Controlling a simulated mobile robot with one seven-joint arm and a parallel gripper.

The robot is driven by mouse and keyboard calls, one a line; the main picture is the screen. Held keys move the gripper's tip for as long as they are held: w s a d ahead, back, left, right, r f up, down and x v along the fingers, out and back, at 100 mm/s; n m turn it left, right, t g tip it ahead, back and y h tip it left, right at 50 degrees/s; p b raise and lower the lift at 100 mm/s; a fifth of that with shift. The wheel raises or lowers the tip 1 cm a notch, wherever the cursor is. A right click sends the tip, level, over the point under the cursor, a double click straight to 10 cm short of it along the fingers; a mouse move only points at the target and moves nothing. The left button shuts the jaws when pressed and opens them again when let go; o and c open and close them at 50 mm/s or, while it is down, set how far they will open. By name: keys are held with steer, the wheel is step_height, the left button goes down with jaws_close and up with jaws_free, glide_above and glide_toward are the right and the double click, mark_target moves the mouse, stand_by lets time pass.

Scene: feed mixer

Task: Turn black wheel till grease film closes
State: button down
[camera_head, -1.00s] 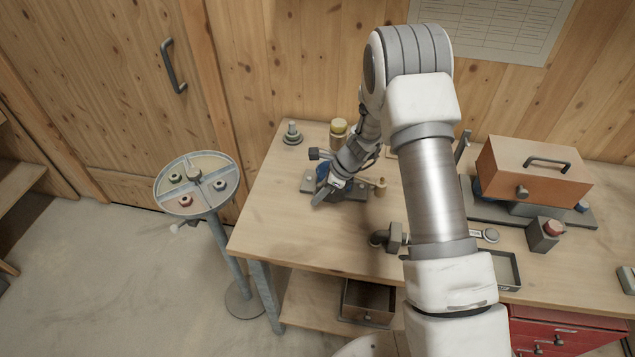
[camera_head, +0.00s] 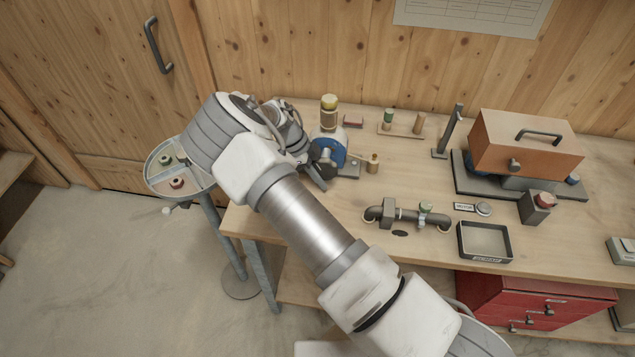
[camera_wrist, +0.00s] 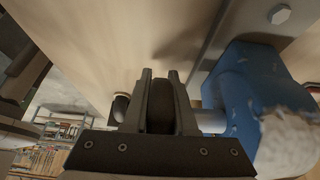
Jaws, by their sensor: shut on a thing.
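The black wheel (camera_wrist: 160,104) shows in the wrist view, edge-on between the two fingers of my gripper (camera_wrist: 160,90). The gripper is shut on its rim. A short silvery shaft (camera_wrist: 212,122) runs right from the wheel area to a blue housing (camera_wrist: 252,95) with a pale, worn patch. In the head view the blue housing (camera_head: 334,147) stands at the back left of the bench. My gripper (camera_head: 320,176) is at its front left and partly covers it. The wheel cannot be made out clearly there. I cannot see a grease film in either view.
A yellow-capped jar (camera_head: 329,113) stands behind the blue housing and a small brass-coloured post (camera_head: 373,163) to its right. A pipe piece (camera_head: 405,215), a dark tray (camera_head: 484,241) and an orange box (camera_head: 525,145) lie further right. A round tray stand (camera_head: 180,178) is left of the bench.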

steer(key=h+b, duration=0.2)
steer(key=b, duration=0.1)
steer(key=d+f+h+b, duration=0.1)
steer(key=h+b, duration=0.1)
steer(key=b, duration=0.2)
steer(key=shift+d+g, duration=0.2)
steer(key=shift+g, duration=0.2)
steer(key=h+b, duration=0.1)
steer(key=b, duration=0.1)
steer(key=h+b, duration=0.2)
steer(key=shift+s+d+r+g, duration=0.15)
steer(key=shift+d+r+g, duration=0.15)
steer(key=shift+d+r, duration=0.1)
steer(key=shift+d+r+h+b, duration=0.15)
steer(key=shift+r+h+b, duration=0.15)
steer(key=shift+h+b, duration=0.35)
steer(key=shift+s, duration=0.1)
steer(key=c, duration=0.7)
jaws_free()
steer(key=shift+r, duration=0.15)
